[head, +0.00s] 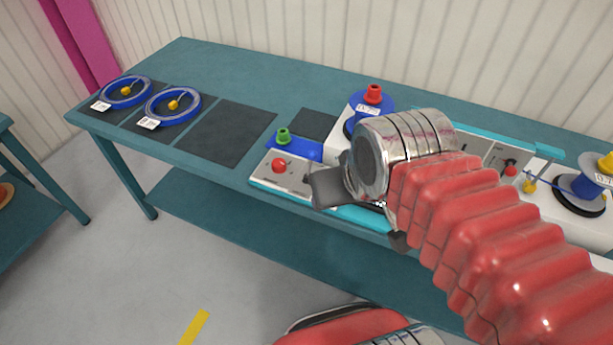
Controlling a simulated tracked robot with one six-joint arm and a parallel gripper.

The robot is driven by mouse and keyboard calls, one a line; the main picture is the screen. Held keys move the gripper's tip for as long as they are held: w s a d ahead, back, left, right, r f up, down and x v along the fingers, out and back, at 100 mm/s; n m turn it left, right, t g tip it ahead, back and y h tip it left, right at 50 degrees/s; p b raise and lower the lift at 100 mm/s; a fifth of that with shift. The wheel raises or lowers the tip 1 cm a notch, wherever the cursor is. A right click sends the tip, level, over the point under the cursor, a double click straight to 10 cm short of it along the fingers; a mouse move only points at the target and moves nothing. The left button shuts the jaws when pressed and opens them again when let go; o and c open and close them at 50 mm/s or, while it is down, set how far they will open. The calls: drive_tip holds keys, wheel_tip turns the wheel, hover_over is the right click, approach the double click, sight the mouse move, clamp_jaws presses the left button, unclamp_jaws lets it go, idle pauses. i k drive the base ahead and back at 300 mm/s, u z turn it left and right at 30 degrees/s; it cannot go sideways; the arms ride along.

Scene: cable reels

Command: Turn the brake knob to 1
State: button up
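My gripper (362,214) is low over the front of the control panel of the reel machine on the bench. One dark grey finger shows at the left of my silver wrist and a dark part shows below it. My wrist hides the space between, so I cannot tell whether it is open or holds anything. The brake knob cannot be made out for certain; a small patch of black and white marks shows beside the gripper. The panel's left end (296,181) carries a red round button (279,165).
A green knob-like piece (283,136) stands on a blue block behind the button. A blue reel with a red top (373,95) is behind my wrist. Another reel (583,186) is at the right. Two blue cable rings (126,92) (173,104) lie on dark mats at the left.

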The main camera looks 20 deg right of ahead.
sight(278, 166)
drive_tip(key=k, duration=1.35)
drive_tip(key=u, duration=0.2)
drive_tip(key=i, duration=0.7)
drive_tip(key=u, duration=0.35)
drive_tip(key=i, duration=1)
drive_tip(key=u, duration=0.1)
